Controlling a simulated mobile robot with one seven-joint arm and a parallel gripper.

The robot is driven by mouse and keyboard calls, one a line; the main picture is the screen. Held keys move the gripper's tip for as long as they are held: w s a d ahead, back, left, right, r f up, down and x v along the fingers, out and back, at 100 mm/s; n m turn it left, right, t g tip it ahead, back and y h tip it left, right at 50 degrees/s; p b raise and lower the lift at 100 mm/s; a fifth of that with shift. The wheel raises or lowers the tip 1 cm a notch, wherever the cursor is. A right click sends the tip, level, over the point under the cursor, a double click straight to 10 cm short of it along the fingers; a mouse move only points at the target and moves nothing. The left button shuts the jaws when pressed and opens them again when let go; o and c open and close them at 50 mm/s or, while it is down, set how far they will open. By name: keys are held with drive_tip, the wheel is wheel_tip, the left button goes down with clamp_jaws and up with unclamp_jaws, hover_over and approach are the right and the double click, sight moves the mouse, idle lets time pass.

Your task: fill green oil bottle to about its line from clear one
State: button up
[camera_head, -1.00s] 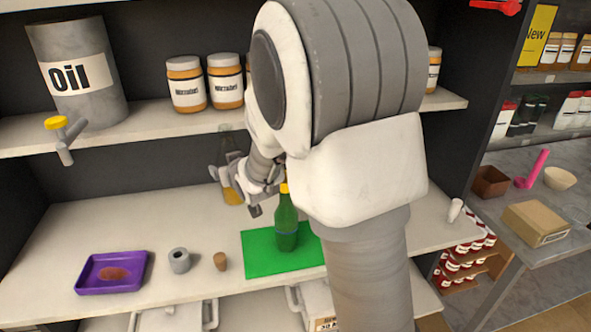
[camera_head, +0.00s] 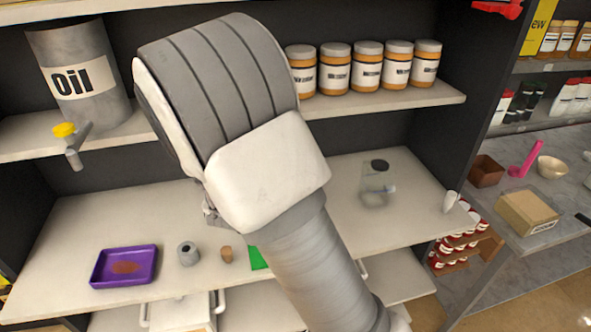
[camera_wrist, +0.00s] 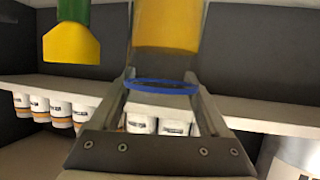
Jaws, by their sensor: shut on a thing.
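My gripper (camera_wrist: 162,84) is shut on the clear bottle, seen in the wrist view, which looks upside down. The clear bottle (camera_wrist: 165,30) has amber oil in one end, a blue ring, and a see-through part between my fingers. It looks roughly upright, with the oil at its bottom. The green bottle, seen in part (camera_wrist: 73,12), has a yellow top (camera_wrist: 70,45) and stands beside the clear bottle, apart from it. Only a corner of the green mat (camera_head: 258,258) shows there.
A purple tray (camera_head: 124,266), a grey ring (camera_head: 188,254) and a cork (camera_head: 227,255) lie on the counter. A lidded clear jar (camera_head: 376,188) stands at right. The oil drum (camera_head: 78,70) with a yellow-handled tap (camera_head: 65,130) and several jars (camera_head: 367,66) are on the shelf above.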

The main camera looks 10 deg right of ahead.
drive_tip(key=shift+r+m, duration=0.15)
drive_tip(key=shift+m, duration=0.15)
drive_tip(key=shift+r+m+y, duration=0.1)
drive_tip(key=shift+m+y, duration=0.3)
drive_tip(key=shift+y, duration=0.1)
drive_tip(key=m+y+b, duration=0.1)
drive_tip(key=b, duration=0.1)
drive_tip(key=m+b, duration=0.1)
drive_tip(key=b, duration=0.2)
drive_tip(key=shift+a+f+y, duration=0.15)
drive_tip(key=shift+f+y, duration=0.15)
drive_tip(key=shift+y, duration=0.1)
drive_tip(key=m+y+b, duration=0.1)
drive_tip(key=b, duration=0.4)
drive_tip(key=shift+f, duration=0.3)
drive_tip(key=a+f+m+y+b, duration=0.1)
drive_tip(key=b, duration=0.7)
drive_tip(key=shift+m, duration=0.4)
drive_tip(key=shift+r+b, duration=0.15)
drive_tip(key=shift+b, duration=0.25)
drive_tip(key=shift+a+r+y+p, duration=0.15)
drive_tip(key=shift+r+y+p, duration=0.2)
drive_tip(key=shift+p, duration=0.1)
drive_tip(key=shift+f, duration=0.1)
drive_tip(key=shift+a+f+m+b, duration=0.15)
drive_tip(key=shift+a+m+b, duration=0.05)
drive_tip(key=shift+m+b, duration=0.1)
